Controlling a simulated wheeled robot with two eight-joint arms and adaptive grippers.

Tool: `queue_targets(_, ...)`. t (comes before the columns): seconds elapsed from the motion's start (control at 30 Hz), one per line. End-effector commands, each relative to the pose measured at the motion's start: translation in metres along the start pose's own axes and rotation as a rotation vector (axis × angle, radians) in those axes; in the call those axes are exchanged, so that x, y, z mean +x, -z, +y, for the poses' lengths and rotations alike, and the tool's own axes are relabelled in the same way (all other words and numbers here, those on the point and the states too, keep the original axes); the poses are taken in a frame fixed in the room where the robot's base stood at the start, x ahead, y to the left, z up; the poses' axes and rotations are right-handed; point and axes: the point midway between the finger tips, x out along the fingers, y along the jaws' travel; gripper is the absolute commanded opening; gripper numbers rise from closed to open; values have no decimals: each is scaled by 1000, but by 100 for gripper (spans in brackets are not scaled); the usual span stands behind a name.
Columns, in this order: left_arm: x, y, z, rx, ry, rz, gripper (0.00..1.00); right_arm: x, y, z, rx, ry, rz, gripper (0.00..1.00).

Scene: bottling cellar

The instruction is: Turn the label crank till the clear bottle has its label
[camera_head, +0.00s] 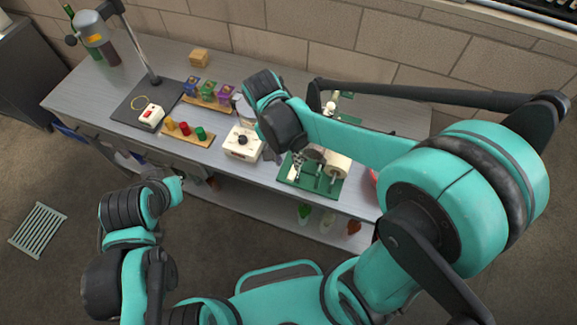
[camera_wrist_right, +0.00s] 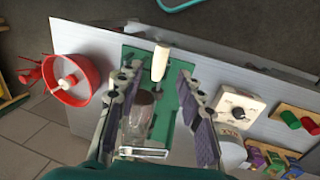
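The labelling stand has a green base (camera_head: 326,188), which also shows in the wrist view (camera_wrist_right: 183,112). A cream crank handle (camera_wrist_right: 160,62) stands up from it in the wrist view. A see-through, bottle-like shape (camera_wrist_right: 137,118) lies nearer the camera between my fingers; I cannot tell whether it bears a label. My right gripper (camera_wrist_right: 158,78) is open, its two padded fingers apart on either side of the handle, with no visible contact. In the head view my right gripper (camera_head: 290,156) is over the stand, partly hidden by my arm. My left gripper (camera_head: 172,190) is low at the bench's front edge, its fingers unclear.
A white box with a black knob (camera_head: 242,142) stands left of the stand. Coloured pieces sit on wooden racks (camera_head: 187,137) farther left. A red round item (camera_wrist_right: 76,80) is on the stand's other side.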

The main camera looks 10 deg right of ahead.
Motion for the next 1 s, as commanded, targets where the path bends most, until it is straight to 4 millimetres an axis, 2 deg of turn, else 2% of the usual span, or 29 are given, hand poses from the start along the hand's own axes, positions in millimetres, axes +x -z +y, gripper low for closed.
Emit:
queue_targets(0.1, 4, -3, 0, 0, 0, 0, 0, 23, 0, -1, 0, 1, 1, 37)
queue_targets(0.3, 8, -5, 0, 0, 0, 0, 0, 48, 1, -1, -1, 2, 1, 37)
queue_targets(0.67, 8, -6, 0, 0, 0, 0, 0, 54, 1, 0, -2, 2, 1, 37)
queue_targets(0.8, 8, -6, 0, 0, 0, 0, 0, 54, 1, 0, -2, 2, 1, 3)
queue_targets(0.83, 8, -6, 0, 0, 0, 0, 0, 54, 0, 0, -2, 2, 1, 0)
queue_targets(1.0, 8, -6, 0, 0, 0, 0, 0, 54, 0, 0, -2, 3, 1, 0)
